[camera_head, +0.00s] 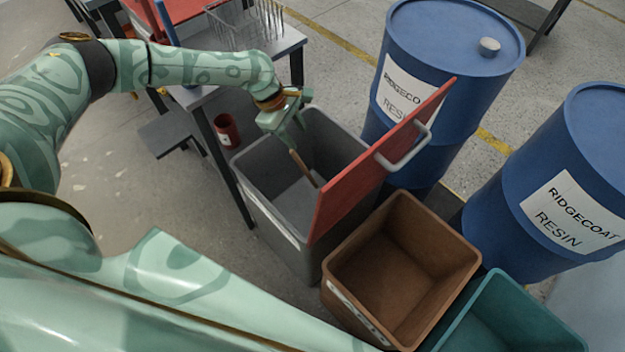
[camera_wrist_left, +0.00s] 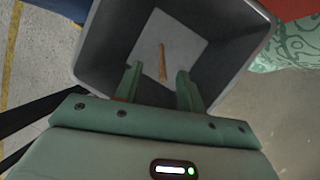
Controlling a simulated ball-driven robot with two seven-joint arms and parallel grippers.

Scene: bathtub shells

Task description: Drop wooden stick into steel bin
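The steel bin (camera_head: 262,215) is the grey bin in the middle of the head view, with its red lid (camera_head: 345,175) standing open on its right side. My left gripper (camera_head: 293,136) is over the bin's mouth, pointing down, with its fingers apart. The wooden stick (camera_head: 304,168) is a thin brown rod, tilted, below the fingers and within the bin's opening. In the left wrist view the stick (camera_wrist_left: 162,62) shows between the open fingers, touching neither, against the bin's pale floor. Whether its lower end touches the bin is unclear. My right gripper is not in view.
A brown bin (camera_head: 400,265) and a teal bin (camera_head: 510,315) stand to the right of the steel bin. Blue resin drums (camera_head: 455,50) stand behind them. A table with a wire basket (camera_head: 245,25) is at the back left, and a red cup (camera_head: 227,130) is near its leg.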

